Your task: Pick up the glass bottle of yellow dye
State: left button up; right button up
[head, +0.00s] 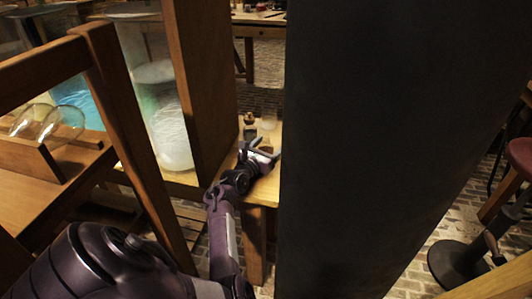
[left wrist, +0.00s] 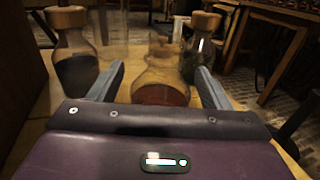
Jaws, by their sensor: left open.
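My left gripper (head: 264,147) is open at the far end of a wooden table in the head view. In the left wrist view its two fingers (left wrist: 160,72) stand apart. A round clear glass bottle (left wrist: 161,82) with amber-red liquid shows between and beyond them, its neck blurred; I cannot tell whether a finger touches it. No clearly yellow liquid shows. A corked bottle with dark contents (left wrist: 74,58) stands to the left, and another dark corked bottle (left wrist: 200,48) stands behind on the right. My right gripper is not in view.
A wide dark pillar (head: 390,130) blocks much of the head view right of the gripper. A wooden post (head: 202,90) and large glass jars (head: 165,120) stand to the left. The wooden table (head: 262,190) has a close right edge.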

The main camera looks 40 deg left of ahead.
pick_arm(q)
jog(key=c, duration=1.1)
jog(key=shift+r, duration=0.2)
